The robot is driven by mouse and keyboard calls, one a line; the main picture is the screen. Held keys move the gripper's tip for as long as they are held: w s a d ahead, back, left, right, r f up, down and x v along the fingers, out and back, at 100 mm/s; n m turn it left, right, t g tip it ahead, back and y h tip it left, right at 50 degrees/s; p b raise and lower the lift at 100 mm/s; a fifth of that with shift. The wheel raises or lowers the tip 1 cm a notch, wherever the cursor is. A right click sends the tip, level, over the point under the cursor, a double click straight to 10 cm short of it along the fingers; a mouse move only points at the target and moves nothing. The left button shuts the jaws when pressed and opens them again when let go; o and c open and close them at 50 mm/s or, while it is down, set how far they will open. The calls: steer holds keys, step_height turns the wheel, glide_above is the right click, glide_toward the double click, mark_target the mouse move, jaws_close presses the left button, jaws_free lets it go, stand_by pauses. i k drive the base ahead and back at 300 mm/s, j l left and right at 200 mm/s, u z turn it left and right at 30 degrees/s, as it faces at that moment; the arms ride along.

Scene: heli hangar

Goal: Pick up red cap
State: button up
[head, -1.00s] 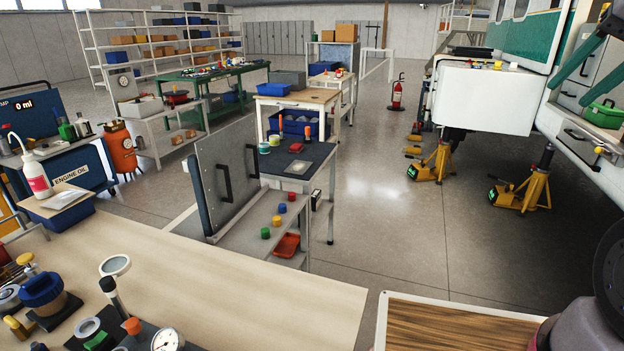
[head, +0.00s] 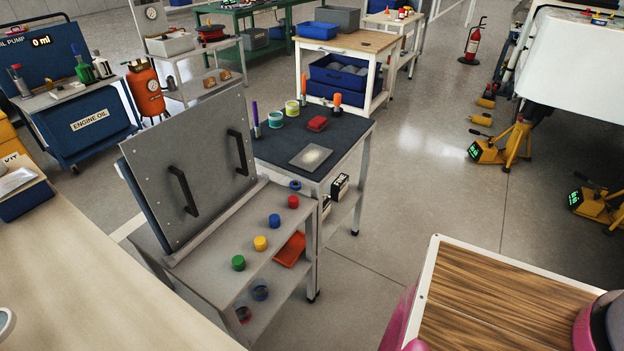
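A small red cap (head: 293,202) sits at the far end of a row of caps on a grey metal shelf (head: 215,262). A blue cap (head: 274,220), a yellow cap (head: 260,243) and a green cap (head: 238,262) follow it towards the near end. The red cap stands apart from the blue one and nothing covers it. My gripper is not in view. Part of my own arm shows at the lower right, far from the caps.
An upright grey panel with black handles (head: 190,165) stands behind the caps. A red tray (head: 290,249) lies lower down. A dark-topped table (head: 340,140) adjoins the shelf. A pale workbench (head: 100,280) fills the lower left. Open floor (head: 400,200) lies to the right.

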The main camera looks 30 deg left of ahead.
mark_target(294, 202)
steer(key=i, duration=0.95)
steer(key=i+u, duration=0.1)
steer(key=i, duration=0.8)
steer(key=i+l, duration=0.2)
steer(key=i, duration=0.75)
steer(key=i+u, duration=0.2)
steer(key=u, duration=4.3)
